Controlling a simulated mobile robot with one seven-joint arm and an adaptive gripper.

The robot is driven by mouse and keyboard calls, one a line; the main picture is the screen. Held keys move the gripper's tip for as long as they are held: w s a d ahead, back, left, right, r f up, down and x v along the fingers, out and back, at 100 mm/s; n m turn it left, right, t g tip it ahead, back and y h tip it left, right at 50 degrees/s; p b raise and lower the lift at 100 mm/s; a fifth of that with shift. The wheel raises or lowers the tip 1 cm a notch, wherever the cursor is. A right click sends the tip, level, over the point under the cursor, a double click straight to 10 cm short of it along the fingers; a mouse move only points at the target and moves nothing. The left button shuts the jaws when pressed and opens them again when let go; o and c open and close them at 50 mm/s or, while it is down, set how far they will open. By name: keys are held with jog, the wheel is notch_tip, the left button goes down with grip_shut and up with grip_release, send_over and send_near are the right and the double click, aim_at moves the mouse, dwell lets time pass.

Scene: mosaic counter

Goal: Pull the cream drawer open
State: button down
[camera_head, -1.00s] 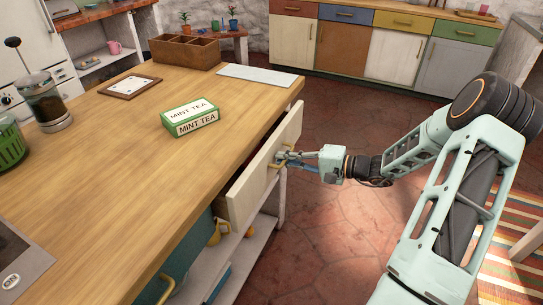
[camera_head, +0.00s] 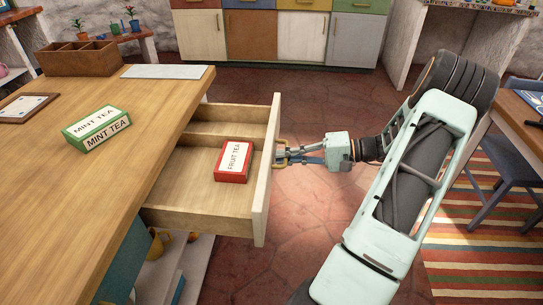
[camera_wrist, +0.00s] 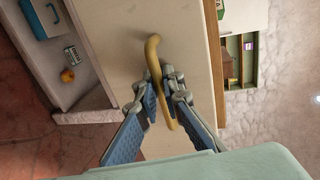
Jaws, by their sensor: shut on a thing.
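The cream drawer (camera_head: 262,170) stands well out from the wooden counter, and its inside shows. My gripper (camera_head: 284,155) is at the drawer's front, shut on its brass handle (camera_head: 281,147). In the wrist view, the blue-padded fingers of my gripper (camera_wrist: 162,100) lie on either side of the curved handle (camera_wrist: 153,60), against the cream front (camera_wrist: 110,35).
A green and white MINT TEA box (camera_head: 97,128), a wooden divided box (camera_head: 90,58) and a pale board (camera_head: 163,72) are on the counter. A blue chair (camera_head: 503,165) stands at the right. The tiled floor before the drawer is clear.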

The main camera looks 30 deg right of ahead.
jog(key=shift+s+d, duration=0.15)
jog(key=shift+d, duration=0.15)
jog(key=c, duration=2.3)
grip_release()
jog(key=shift+c, duration=0.2)
jog(key=v, duration=1.2)
